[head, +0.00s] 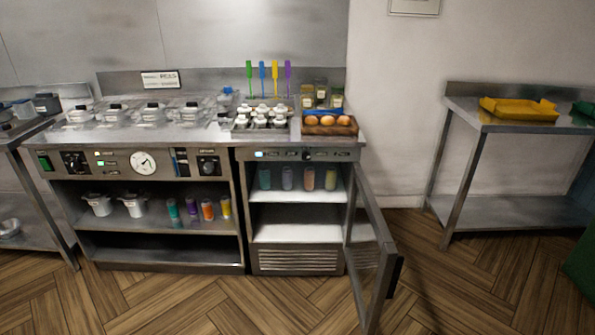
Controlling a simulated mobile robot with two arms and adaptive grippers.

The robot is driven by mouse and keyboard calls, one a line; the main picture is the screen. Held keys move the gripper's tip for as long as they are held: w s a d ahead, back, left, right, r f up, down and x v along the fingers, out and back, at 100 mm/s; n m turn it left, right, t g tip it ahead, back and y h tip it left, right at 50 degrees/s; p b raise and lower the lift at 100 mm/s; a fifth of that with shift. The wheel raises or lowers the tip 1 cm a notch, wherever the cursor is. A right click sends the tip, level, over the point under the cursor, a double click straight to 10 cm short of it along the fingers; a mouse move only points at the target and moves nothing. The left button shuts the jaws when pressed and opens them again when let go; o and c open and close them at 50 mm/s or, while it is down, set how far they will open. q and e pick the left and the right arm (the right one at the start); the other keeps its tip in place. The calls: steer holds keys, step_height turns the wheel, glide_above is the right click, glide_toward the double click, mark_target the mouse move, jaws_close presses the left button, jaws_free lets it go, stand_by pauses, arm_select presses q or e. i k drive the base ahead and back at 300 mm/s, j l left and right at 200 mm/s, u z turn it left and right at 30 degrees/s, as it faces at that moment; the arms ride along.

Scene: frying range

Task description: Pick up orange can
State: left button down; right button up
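An orange can (207,210) stands upright on the upper open shelf under the counter, in a row with a teal can (173,212), a purple can (191,208) and a yellow can (225,207). It is between the purple and yellow cans. A paler, orange-pink can (309,179) stands in the open cabinet to the right, among several cans on its top shelf. Neither of my grippers is in view.
The glass cabinet door (372,255) stands open toward me, right of the cabinet. Two white pots (132,205) share the shelf with the cans. A side table (470,121) with a yellow tray (518,108) stands right. The wooden floor (200,302) in front is clear.

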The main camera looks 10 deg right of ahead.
mark_target(309, 172)
steer(key=i+j, duration=0.1)
steer(key=i, duration=0.85)
